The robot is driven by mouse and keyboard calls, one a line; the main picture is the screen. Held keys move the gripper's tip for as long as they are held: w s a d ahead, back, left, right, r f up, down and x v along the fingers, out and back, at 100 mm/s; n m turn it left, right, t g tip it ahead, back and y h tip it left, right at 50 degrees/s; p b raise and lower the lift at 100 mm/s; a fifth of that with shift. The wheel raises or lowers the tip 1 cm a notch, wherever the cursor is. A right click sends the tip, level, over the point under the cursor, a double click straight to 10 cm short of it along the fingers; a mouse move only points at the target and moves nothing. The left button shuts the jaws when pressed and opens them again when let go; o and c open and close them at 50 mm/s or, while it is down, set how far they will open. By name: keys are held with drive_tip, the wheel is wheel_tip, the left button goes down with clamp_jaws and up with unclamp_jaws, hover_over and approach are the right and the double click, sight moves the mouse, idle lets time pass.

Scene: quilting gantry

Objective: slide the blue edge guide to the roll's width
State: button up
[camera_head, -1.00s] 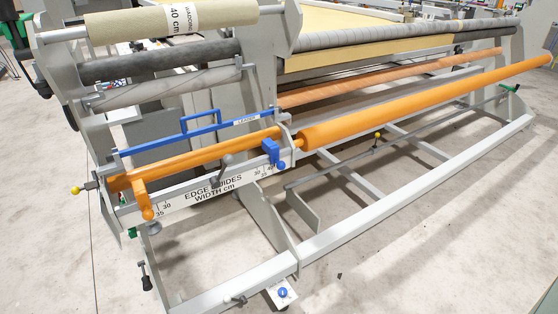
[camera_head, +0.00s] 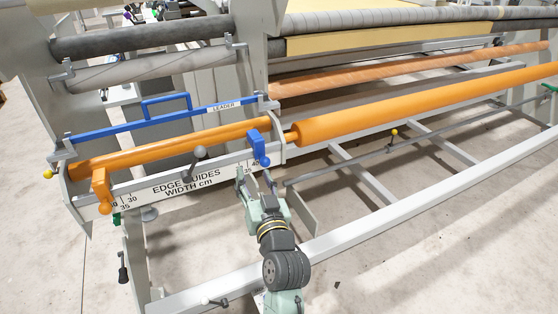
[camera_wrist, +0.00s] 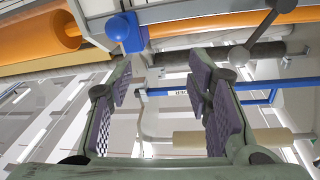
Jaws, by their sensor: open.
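The blue edge guide (camera_head: 259,148) sits at the right part of the scale rail (camera_head: 215,178), near the 35 and 40 marks. An orange edge guide (camera_head: 101,188) sits at the rail's left end. My gripper (camera_head: 257,181) is open and empty, just below and in front of the blue guide, apart from it. In the wrist view the blue guide (camera_wrist: 131,32) shows its round knob beyond and above my open fingers (camera_wrist: 160,92). The pale roll (camera_wrist: 205,138) also shows there; its label is not readable now.
A grey lever knob (camera_head: 200,153) stands out from the rail left of the blue guide. The blue leader bar (camera_head: 165,124) and orange roller (camera_head: 180,147) run behind the rail. A long orange roller (camera_head: 400,108) extends right. A frame beam (camera_head: 350,235) crosses the floor below.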

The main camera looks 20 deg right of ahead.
approach(266, 165)
drive_tip(key=w, duration=0.1)
drive_tip(key=shift+m+g+h, duration=0.4)
drive_tip(key=w, duration=0.3)
drive_tip(key=w+p, duration=0.1)
drive_tip(key=w, duration=0.2)
drive_tip(key=w+d+p, duration=0.1)
drive_tip(key=w, duration=0.2)
drive_tip(key=shift+r, duration=0.3)
drive_tip(key=shift+w+d+f, duration=0.15)
drive_tip(key=shift+w+d, duration=0.05)
drive_tip(key=shift+w, duration=0.55)
drive_tip(key=shift+c, duration=0.2)
clamp_jaws()
